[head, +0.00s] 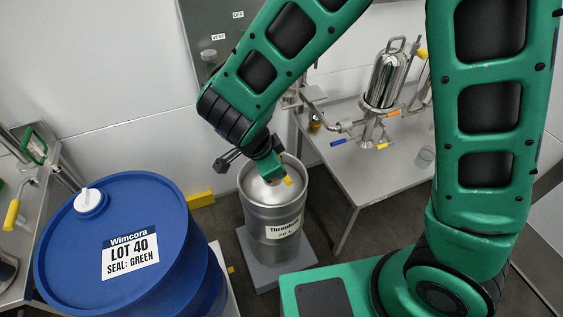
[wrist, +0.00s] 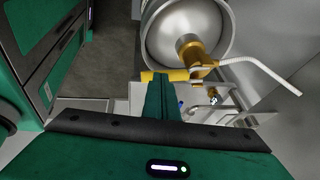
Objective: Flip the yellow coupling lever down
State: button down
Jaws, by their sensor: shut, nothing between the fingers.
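A steel keg (head: 270,215) with a paper label stands on a grey base in the middle of the head view. Its domed top also shows in the wrist view (wrist: 165,40), with a brass coupling (wrist: 193,52) on it. The yellow coupling lever (wrist: 178,75) sticks out from the coupling to the left in the wrist view; its yellow end (head: 288,181) shows in the head view. My gripper (wrist: 157,80) is shut and empty, its fingertips at the lever and overlapping it in the picture. I cannot tell whether they touch. In the head view my gripper hides most of the coupling.
A blue drum (head: 125,235) with a white cap stands close on the left. A grey table (head: 375,178) with a steel vessel (head: 388,75) and blue, yellow and orange valve handles is behind on the right. A pale hose (wrist: 275,70) runs from the coupling.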

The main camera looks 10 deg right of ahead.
jog(key=shift+s+d+f, duration=0.1)
jog(key=shift+s+f, duration=0.05)
jog(key=shift+f, duration=0.25)
dwell(0.4)
jog(key=s+v, duration=0.1)
jog(key=v, duration=1.2)
jog(key=shift+d+r, duration=0.3)
